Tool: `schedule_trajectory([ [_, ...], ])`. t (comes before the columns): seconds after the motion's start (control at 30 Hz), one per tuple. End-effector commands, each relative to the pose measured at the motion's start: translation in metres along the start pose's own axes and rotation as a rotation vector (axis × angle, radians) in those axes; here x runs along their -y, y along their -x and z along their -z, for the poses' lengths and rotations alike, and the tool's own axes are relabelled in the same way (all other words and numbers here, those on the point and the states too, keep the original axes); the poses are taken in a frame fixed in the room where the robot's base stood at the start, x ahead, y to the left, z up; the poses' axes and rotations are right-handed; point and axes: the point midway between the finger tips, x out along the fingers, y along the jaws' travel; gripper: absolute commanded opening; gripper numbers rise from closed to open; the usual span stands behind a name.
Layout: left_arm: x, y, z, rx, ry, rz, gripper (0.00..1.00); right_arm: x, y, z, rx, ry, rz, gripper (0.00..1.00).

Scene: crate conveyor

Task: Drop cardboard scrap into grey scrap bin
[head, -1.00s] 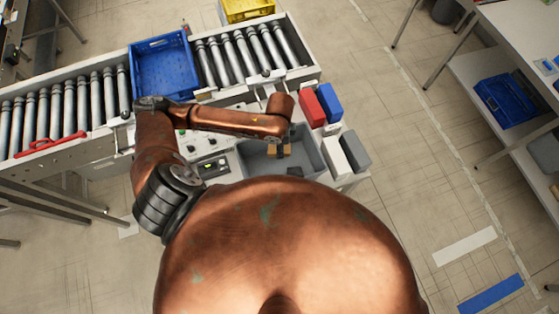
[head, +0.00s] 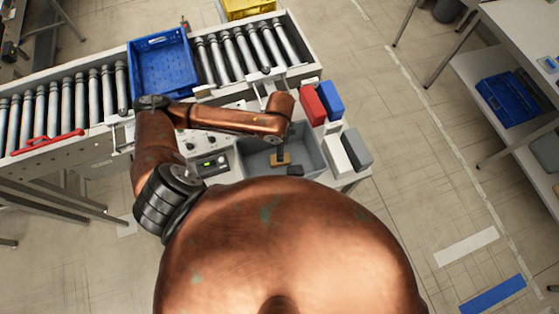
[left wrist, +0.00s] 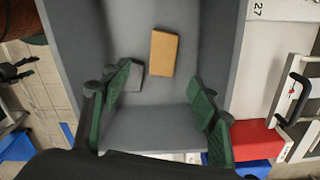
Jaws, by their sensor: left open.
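The cardboard scrap (head: 280,159) is a small tan block. It lies inside the grey scrap bin (head: 312,162), and its flat face shows in the left wrist view (left wrist: 163,53). My left gripper (head: 279,150) is above the scrap in the head view. In the left wrist view its two green-padded fingers (left wrist: 162,78) are spread apart with nothing between them, and the scrap is beyond their tips. The bin's grey wall (left wrist: 72,45) also shows there. A dark pronged shape at that view's left edge may be my right gripper; its jaws are unclear.
A small grey piece (left wrist: 135,76) is also in the bin. Red (head: 313,106) and blue (head: 330,101) boxes stand beyond the bin, with white and grey boxes at its right. A blue crate (head: 162,66) sits on the roller conveyor (head: 245,50).

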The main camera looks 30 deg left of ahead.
Motion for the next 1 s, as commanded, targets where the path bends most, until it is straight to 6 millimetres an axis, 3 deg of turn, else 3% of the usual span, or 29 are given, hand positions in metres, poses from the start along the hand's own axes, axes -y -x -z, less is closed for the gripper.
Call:
schedule_trajectory([
  [0.23, 0.001, 0.015, 0.001, -0.001, 0.0, 0.003, 0.55, 0.002, 0.0, 0.002, -0.002, 0.0, 0.002, 0.56],
  [0.7, 0.001, 0.105, 0.0, -0.002, -0.001, 0.003, 0.55, 0.003, 0.0, 0.001, 0.0, -0.001, 0.003, 0.56],
  [1.0, 0.0, 0.12, -0.001, 0.001, 0.001, 0.0, 0.55, 0.003, 0.0, 0.001, 0.0, -0.001, 0.003, 0.56],
])
